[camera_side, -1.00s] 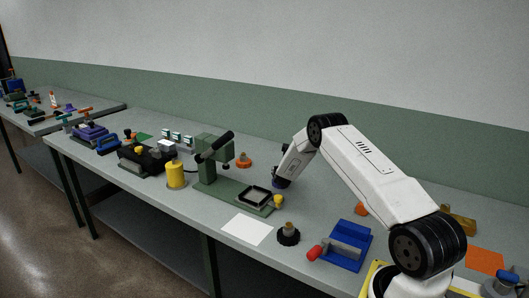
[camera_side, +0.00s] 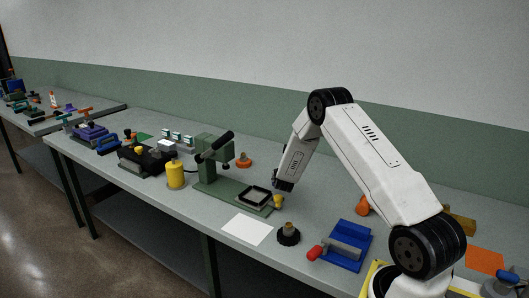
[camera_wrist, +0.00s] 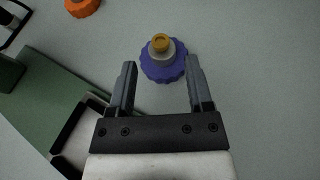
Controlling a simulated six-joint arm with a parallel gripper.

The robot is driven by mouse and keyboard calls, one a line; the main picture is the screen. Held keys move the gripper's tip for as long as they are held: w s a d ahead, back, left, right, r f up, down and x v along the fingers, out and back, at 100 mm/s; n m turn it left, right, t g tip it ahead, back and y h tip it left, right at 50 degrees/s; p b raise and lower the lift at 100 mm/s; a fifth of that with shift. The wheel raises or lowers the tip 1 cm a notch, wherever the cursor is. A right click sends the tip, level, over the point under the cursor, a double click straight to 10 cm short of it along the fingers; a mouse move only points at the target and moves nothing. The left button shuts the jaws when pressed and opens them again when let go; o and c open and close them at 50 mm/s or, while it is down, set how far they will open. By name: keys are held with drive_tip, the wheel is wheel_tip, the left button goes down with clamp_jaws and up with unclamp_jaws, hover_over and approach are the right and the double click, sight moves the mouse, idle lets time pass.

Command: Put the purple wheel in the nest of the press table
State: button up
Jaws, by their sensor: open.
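The purple wheel (camera_wrist: 163,75) stands on the table in the wrist view, with a grey hub and an orange-yellow top. My gripper (camera_wrist: 160,64) is open and empty, its two fingers on either side of the wheel in that view. I cannot tell how far above the wheel the fingertips are. In the side view my gripper (camera_side: 283,184) points down just behind and right of the press table, and mostly hides the wheel. The green press table (camera_side: 226,195) carries the nest, a black square frame (camera_side: 243,194) that looks empty. The nest's corner (camera_wrist: 73,131) shows lower left in the wrist view.
An orange wheel (camera_side: 243,162) sits behind the press and shows top left in the wrist view (camera_wrist: 82,6). A black wheel (camera_side: 288,238), white sheet (camera_side: 246,229) and blue fixture (camera_side: 343,247) lie in front. A yellow cylinder (camera_side: 175,175) stands left of the press.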

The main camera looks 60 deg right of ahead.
drive_tip(key=shift+v, duration=1.75)
